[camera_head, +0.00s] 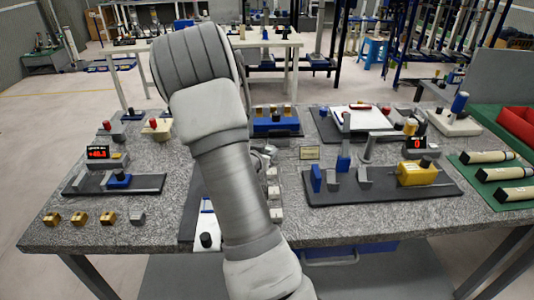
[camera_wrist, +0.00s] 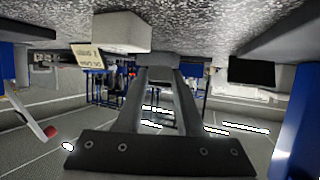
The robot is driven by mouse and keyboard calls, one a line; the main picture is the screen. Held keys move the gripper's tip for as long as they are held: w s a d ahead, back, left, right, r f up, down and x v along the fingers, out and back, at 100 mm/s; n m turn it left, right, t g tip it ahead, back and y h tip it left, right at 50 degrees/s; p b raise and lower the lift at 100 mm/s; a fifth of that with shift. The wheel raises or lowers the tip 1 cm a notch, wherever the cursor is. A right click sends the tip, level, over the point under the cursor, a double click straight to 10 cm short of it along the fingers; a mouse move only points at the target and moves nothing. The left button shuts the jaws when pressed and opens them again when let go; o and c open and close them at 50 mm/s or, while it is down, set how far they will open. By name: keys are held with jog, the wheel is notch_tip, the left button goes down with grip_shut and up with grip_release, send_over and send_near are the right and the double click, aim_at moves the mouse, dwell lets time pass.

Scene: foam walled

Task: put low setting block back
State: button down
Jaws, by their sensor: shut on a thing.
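My gripper (camera_wrist: 162,75) shows in the wrist view, its two dark fingers reaching in from the bottom and closing together at the middle. A small grey piece between the fingertips appears to be the held block, close to the speckled table surface (camera_wrist: 200,20). I cannot tell from its look whether it is the low setting block. In the head view my arm covers the middle of the table, and the gripper and its load are hidden behind it. A pale block (camera_wrist: 123,32) rests on the table just left of the fingertips in the wrist view.
The wrist view is upside down, with a small label card (camera_wrist: 87,56) left of the fingers. In the head view, several brass blocks (camera_head: 79,218) and a grey block (camera_head: 137,218) line the front left. A dark fixture board (camera_head: 400,192) stands right, with a yellow unit (camera_head: 416,174).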

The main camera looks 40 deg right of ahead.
jog(key=shift+r, duration=0.1)
jog(key=shift+f+b, duration=0.65)
jog(key=c, duration=0.5)
grip_release()
jog(key=shift+r, duration=0.1)
jog(key=shift+r+p, duration=0.6)
jog(key=shift+p, duration=0.1)
jog(key=p+v, duration=0.1)
jog(key=v, duration=1.1)
jog(key=shift+s+p, duration=0.1)
jog(key=shift+p, duration=0.25)
jog(key=shift+f, duration=0.1)
